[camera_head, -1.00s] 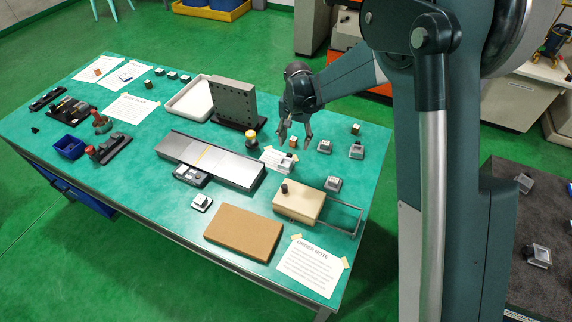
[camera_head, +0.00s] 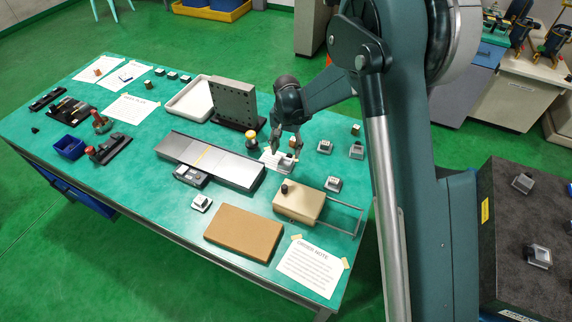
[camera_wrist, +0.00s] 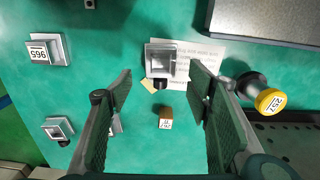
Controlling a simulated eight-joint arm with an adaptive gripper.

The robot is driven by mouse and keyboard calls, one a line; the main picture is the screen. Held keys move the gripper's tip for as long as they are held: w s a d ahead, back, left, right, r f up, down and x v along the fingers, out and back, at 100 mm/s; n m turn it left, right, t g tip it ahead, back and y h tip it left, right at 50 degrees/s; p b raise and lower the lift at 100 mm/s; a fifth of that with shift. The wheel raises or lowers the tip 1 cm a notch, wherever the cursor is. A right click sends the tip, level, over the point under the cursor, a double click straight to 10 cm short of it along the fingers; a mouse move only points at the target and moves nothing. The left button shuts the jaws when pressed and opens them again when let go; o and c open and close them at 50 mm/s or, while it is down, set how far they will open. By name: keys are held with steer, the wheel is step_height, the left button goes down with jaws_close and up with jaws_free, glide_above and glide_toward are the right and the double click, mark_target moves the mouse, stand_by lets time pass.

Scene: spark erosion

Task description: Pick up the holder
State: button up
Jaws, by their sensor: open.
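Several small grey holders stand on the green table, and I cannot tell which one the task means. One holder (camera_wrist: 161,59) sits at the edge of a white note, between and just beyond my fingertips in the wrist view; it shows partly hidden beneath my gripper in the head view (camera_head: 287,164).
A small brown block (camera_wrist: 166,118) stands between my fingers. A yellow-topped knob (camera_wrist: 270,101) is close to my right finger. A grey upright plate (camera_head: 233,103), a long metal plate (camera_head: 210,162) and a beige box (camera_head: 299,201) are nearby.

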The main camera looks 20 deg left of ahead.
mark_target(286, 163)
steer(key=shift+f, duration=0.45)
steer(key=shift+s+f, duration=0.1)
steer(key=shift+f, duration=2.5)
steer(key=shift+c, duration=0.7)
steer(key=c, duration=1)
